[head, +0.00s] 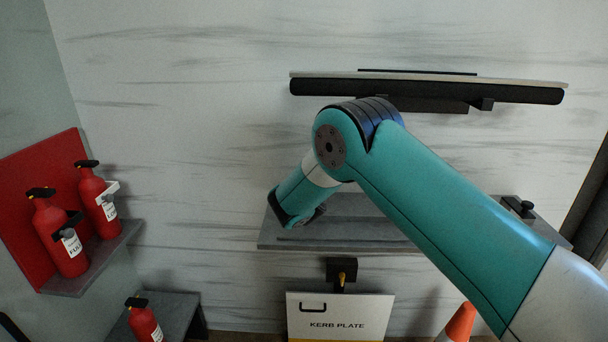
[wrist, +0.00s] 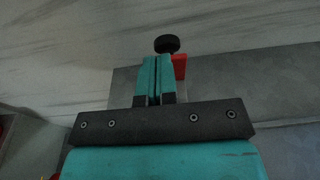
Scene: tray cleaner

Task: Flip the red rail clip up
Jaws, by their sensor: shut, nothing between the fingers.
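In the wrist view, my gripper (wrist: 156,62) is shut, with its two teal fingers together and nothing between them. A small red piece (wrist: 180,66), which looks like the red rail clip, shows just right of the fingertips, partly hidden by them. I cannot tell whether the fingers touch it or how it is tilted. A round black knob (wrist: 167,44) sits just beyond the fingertips. In the head view, the end of my arm is low over the left end of the grey shelf (head: 340,240), and my fingers and the clip are hidden.
A long black rail (head: 430,90) is on the wall above. Red extinguishers (head: 62,240) stand on a side shelf at left. A panel marked KERB PLATE (head: 340,312) is below the shelf, and an orange cone (head: 459,323) is at lower right. Another black fitting (head: 518,207) is at the shelf's right end.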

